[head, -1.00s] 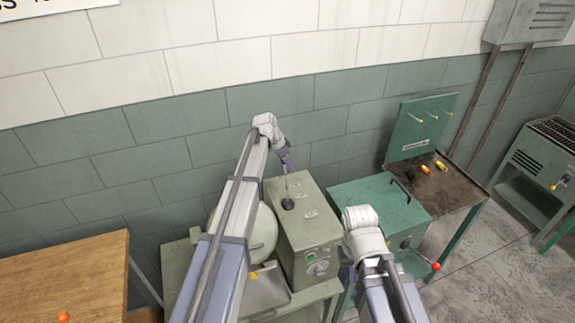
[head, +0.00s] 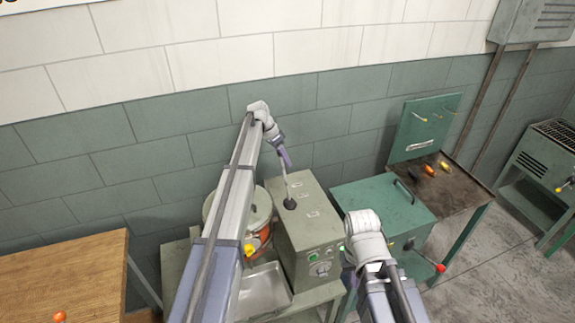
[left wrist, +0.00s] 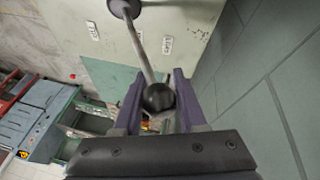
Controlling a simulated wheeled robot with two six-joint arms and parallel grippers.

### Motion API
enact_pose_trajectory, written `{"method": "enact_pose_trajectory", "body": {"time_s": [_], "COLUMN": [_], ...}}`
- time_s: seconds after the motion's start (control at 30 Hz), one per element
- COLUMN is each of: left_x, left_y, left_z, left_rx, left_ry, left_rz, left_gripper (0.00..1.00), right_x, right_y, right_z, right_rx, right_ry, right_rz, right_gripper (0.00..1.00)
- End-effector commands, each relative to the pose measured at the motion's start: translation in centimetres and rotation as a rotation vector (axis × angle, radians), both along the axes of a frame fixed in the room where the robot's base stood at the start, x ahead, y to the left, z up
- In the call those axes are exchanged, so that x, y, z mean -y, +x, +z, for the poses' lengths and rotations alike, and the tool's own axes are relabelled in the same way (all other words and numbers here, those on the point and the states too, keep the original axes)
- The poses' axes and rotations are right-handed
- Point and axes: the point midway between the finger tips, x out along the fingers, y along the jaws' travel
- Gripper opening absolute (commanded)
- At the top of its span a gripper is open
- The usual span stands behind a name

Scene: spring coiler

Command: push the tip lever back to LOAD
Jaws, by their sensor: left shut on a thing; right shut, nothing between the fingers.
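The tip lever (head: 287,187) is a thin grey rod rising from a dark round boot on top of the grey-green machine box (head: 320,233). My left gripper (head: 286,160) is at its upper end, above the box's far part. In the left wrist view, the lever's black ball knob (left wrist: 158,97) sits between my left fingers (left wrist: 158,105), which are shut on it. The rod slants from the knob to the boot (left wrist: 124,8). Small white labels lie beside the lever; their words are too small to read. My right gripper (head: 349,283) is shut and empty, low before the box's right side; its fingertips are largely hidden.
A round drum (head: 262,208) with orange and yellow parts stands left of the box, partly behind my left arm. A metal tray (head: 266,292) lies below it. A green cabinet (head: 375,200) stands close at right, then a dark bench (head: 445,185). A wooden table (head: 70,270) is at left.

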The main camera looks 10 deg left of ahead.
Motion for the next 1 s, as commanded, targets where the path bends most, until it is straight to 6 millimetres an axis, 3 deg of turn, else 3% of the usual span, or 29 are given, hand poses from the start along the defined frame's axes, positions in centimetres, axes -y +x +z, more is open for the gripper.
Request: {"method": "enact_pose_trajectory", "body": {"time_s": [0.27, 0.3, 0.57, 1.0], "left_x": [-0.08, -0.07, -0.03, -0.25], "left_y": [-0.01, -0.01, -0.02, -0.09], "left_z": [-0.08, -0.08, -0.07, 0.75], "left_rx": [0.002, 0.001, 0.001, 0.002], "left_ry": [0.004, 0.005, 0.004, 0.003], "left_rz": [-0.001, -0.001, -0.001, -0.001], "left_gripper": [0.00, 0.41, 0.70, 0.70], "right_x": [0.00, 0.00, 0.00, 0.00], "right_y": [-0.01, -0.01, -0.01, -0.02], "right_z": [-0.04, -0.04, -0.04, 0.78], "right_rx": [0.000, 0.000, 0.000, 0.000], "right_ry": [0.000, 0.000, 0.000, 0.000], "right_rz": [0.001, 0.001, 0.000, -0.001], "right_gripper": [0.00, 0.00, 0.00, 0.00]}}
